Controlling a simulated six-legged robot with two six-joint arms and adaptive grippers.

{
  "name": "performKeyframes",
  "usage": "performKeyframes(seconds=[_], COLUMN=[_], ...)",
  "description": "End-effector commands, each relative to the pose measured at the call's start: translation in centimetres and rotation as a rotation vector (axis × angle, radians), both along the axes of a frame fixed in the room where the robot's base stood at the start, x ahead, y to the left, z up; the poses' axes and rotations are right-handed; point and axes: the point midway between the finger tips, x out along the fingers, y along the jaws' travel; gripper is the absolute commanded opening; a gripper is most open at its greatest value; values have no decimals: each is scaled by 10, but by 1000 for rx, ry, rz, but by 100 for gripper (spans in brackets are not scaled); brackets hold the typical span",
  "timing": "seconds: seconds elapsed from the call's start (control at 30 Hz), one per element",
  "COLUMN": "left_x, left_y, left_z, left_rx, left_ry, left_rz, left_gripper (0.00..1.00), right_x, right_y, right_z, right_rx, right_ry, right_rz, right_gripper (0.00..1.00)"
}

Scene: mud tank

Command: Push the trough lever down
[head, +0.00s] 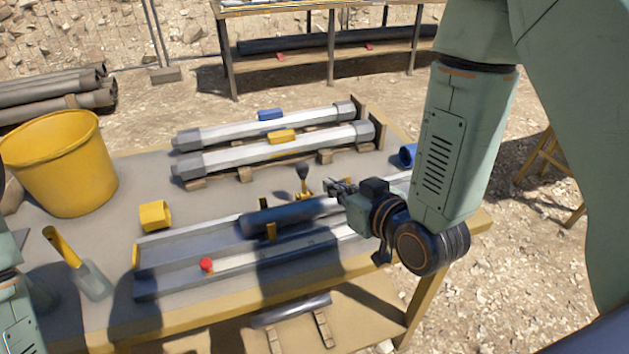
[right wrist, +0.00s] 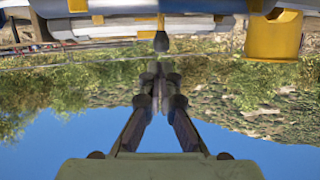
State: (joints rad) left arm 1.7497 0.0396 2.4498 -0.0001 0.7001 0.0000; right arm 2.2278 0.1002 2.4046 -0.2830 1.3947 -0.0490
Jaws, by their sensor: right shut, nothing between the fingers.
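The long grey trough (head: 165,247) with yellow fittings lies along the front of the table. A lever with a black knob (head: 302,171) and a yellow base stands upright at its back side. My right gripper (head: 333,187) is shut and empty, just right of the lever. In the right wrist view, which looks upside down, the shut fingertips (right wrist: 155,70) point toward the black knob (right wrist: 161,42), with a small gap showing between them. Only a piece of my left arm shows at the lower left; its gripper is out of view.
A dark cylinder (head: 285,217) lies in the trough, and a red knob (head: 206,264) sits near its front left. Two pale tubes (head: 270,150) lie on wooden blocks behind. A yellow bucket (head: 60,165), yellow block (head: 155,215) and trowel (head: 92,280) stand left.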

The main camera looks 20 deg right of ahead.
Motion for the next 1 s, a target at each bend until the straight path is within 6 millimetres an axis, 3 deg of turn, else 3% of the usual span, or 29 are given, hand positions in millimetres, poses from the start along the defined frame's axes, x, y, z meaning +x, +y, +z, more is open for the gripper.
performKeyframes(seconds=[0.2,0.43,1.0], left_x=[0,0,0], left_y=[0,0,0], left_z=[0,-1,-1], left_rx=[0,0,0], left_ry=[0,0,0], left_rz=[1,0,0], left_gripper=[40,40,40], right_x=[37,63,72], right_y=[10,16,18], right_z=[-12,-22,-24], right_rx=[-1,0,1], right_ry=[-1,0,2], right_rz=[2,1,-1], right_gripper=[0,0,0])
